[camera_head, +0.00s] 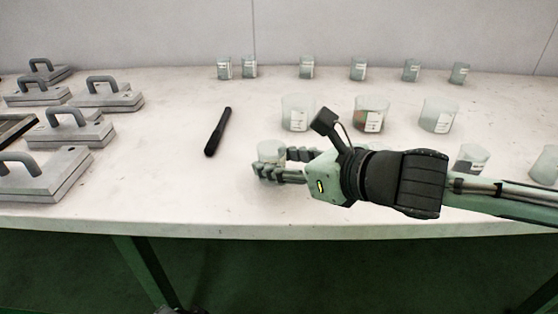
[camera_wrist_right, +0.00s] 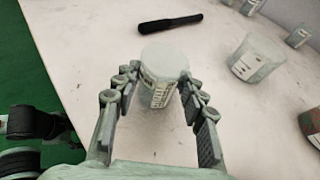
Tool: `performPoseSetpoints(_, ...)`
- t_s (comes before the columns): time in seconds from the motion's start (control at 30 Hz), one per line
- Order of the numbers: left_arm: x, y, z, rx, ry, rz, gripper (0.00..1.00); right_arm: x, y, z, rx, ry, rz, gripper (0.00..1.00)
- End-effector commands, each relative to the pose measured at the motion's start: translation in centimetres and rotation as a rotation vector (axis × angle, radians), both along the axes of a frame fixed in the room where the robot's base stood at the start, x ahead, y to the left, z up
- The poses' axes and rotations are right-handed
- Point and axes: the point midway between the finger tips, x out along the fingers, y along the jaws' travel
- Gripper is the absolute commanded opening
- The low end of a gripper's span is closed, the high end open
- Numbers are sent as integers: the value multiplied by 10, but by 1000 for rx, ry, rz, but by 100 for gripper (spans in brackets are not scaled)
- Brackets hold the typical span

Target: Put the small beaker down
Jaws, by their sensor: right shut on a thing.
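The small beaker (camera_head: 271,152) is pale and translucent, near the front middle of the table in the head view. In the right wrist view the small beaker (camera_wrist_right: 163,66) stands between the two fingers with its label facing the camera. My right gripper (camera_head: 272,171) is closed around it from the right; it also shows in the right wrist view (camera_wrist_right: 158,92). The beaker is upright, at or close to the table surface; I cannot tell whether its base touches. Its lower part is partly hidden by the fingers. My left gripper is not in view.
Larger beakers (camera_head: 297,112) stand behind the gripper, one with reddish contents (camera_head: 370,114). Several small beakers (camera_head: 306,67) line the back. A black stick (camera_head: 217,132) lies left of the gripper. Grey handled blocks (camera_head: 106,95) fill the left side. The table's front edge is close.

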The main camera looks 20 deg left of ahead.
Motion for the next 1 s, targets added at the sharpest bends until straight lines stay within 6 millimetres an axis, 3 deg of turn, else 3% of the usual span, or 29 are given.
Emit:
performPoseSetpoints(0.13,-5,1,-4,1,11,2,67,0,0,-4,0,1,0,12)
performPoseSetpoints(0.17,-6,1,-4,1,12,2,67,0,0,-4,0,0,0,44)
performPoseSetpoints(0.3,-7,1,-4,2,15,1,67,0,0,-4,0,0,0,61)
performPoseSetpoints(0.67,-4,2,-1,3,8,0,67,0,0,1,1,0,0,62)
performPoseSetpoints(1.0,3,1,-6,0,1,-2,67,-26,-51,25,-1,-3,-3,62)
